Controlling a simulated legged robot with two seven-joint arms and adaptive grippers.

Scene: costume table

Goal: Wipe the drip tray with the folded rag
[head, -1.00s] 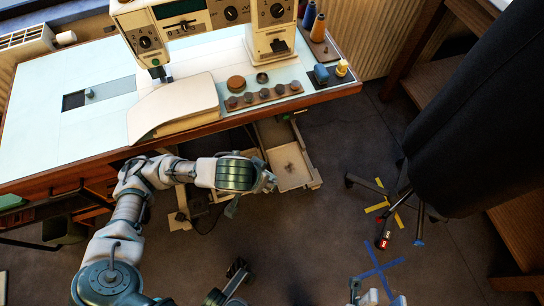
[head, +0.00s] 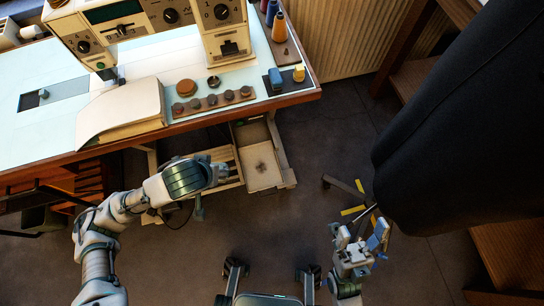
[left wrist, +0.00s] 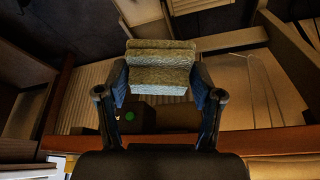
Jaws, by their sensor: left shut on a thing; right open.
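The drip tray (head: 262,151) is a shallow beige tray below the table edge in the head view, with a dark smudge on its floor. My left gripper (left wrist: 158,79) is shut on the folded rag (left wrist: 160,52), a pale greenish textured bundle, in the left wrist view. In the head view my left gripper (head: 216,176) is just left of the tray, and I cannot make out the rag there. My right gripper (head: 362,238) is open and empty at lower right, well away from the tray.
The table (head: 37,152) with a sewing machine (head: 226,30) overhangs the tray's back. A dark hanging garment (head: 450,130) fills the right side, with stand legs (head: 345,188) below it. Dark floor (head: 270,220) in front of the tray is open.

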